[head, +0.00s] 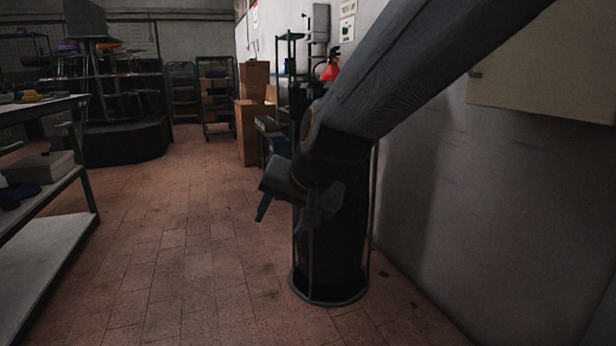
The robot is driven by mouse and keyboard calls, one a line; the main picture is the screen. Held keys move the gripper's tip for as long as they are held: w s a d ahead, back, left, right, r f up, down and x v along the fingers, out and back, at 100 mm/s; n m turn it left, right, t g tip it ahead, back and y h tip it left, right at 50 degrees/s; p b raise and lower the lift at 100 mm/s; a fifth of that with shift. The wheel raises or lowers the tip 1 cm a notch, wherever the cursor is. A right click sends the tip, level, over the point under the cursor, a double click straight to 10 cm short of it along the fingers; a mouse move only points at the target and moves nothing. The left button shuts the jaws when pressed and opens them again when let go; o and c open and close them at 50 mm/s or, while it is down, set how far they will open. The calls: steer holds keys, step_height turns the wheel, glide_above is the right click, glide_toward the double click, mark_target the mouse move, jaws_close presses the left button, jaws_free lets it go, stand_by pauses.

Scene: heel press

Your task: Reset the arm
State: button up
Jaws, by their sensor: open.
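My arm reaches in from the upper right of the head view and bends down near the middle. My gripper (285,222) hangs at its end, open, with its fingers pointing down. I see nothing between the fingers. It is in front of a dark cylindrical bin (338,245) in a thin metal frame, which the gripper and the arm partly hide. I cannot tell whether the gripper touches the bin.
A workbench with a lower shelf (45,250) stands at the left. A wall (480,190) with a pale cabinet (550,65) is at the right. Stacked cardboard boxes (248,130) and racks (215,95) stand at the back. The tiled floor (180,240) between is clear.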

steer(key=s+d+f+n+g+h, duration=0.2)
steer(key=s+d+f+n+g, duration=0.3)
steer(key=s, duration=0.6)
steer(key=s+d+f+n+g+h, duration=0.1)
steer(key=s+d+f+n+h, duration=0.1)
steer(key=s+f, duration=0.7)
steer(key=s+d+r+m+p, duration=0.1)
steer(key=d+r+m+p, duration=0.1)
steer(key=d+r+p, duration=0.6)
steer(key=s+d+r+m+p, duration=0.1)
steer(key=d+r+m+p, duration=0.2)
steer(key=d+r+p, duration=0.6)
step_height(320, 180, up, 6)
steer(key=p, duration=0.8)
steer(key=shift+s+d+r+m, duration=0.15)
steer(key=shift+s+m, duration=0.15)
steer(key=shift+s, duration=0.1)
